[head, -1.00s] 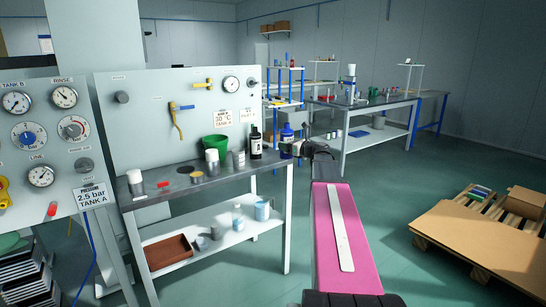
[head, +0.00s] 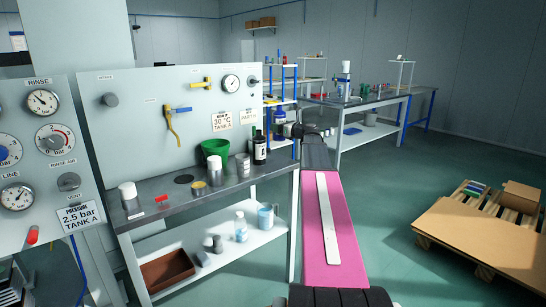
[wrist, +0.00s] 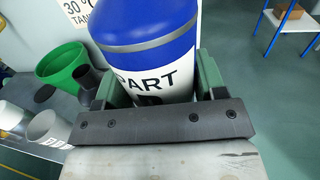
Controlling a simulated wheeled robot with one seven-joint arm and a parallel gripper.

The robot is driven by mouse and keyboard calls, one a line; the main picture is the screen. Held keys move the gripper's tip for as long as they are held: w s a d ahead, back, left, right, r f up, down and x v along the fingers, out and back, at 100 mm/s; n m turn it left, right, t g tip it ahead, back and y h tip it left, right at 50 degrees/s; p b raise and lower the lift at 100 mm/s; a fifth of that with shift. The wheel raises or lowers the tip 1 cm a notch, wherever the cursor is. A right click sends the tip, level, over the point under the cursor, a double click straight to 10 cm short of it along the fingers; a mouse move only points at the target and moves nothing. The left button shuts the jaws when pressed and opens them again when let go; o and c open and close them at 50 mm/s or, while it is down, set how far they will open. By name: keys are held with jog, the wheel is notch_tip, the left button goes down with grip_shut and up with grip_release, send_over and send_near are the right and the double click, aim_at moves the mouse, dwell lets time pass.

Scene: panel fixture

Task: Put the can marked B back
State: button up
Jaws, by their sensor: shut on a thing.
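The blue and white can (wrist: 160,40) fills the middle of the wrist view. Its label reads "PART", and the character below is mostly hidden by my gripper. My gripper (wrist: 157,86) is shut on it, one finger on each side. In the head view, the blue can (head: 279,123) is at the end of my arm, at my gripper (head: 291,130), just right of the black bottle (head: 260,150) at the bench's right end. I cannot tell its height over the bench top. A sign (head: 248,117) seeming to read "PART B" hangs on the panel above.
The bench (head: 222,193) holds a green bowl (head: 215,147), a grey can (head: 243,165), a white-topped can (head: 128,194) and a dark round mark (head: 184,179). The lower shelf (head: 225,255) holds a brown tray (head: 167,270) and containers. A pallet (head: 500,205) stands right; the floor between is clear.

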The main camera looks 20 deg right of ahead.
notch_tip(320, 180, down, 10)
jog(key=shift+r, duration=0.1)
dwell(0.4)
jog(key=o, duration=1.3)
jog(key=v, duration=1.2)
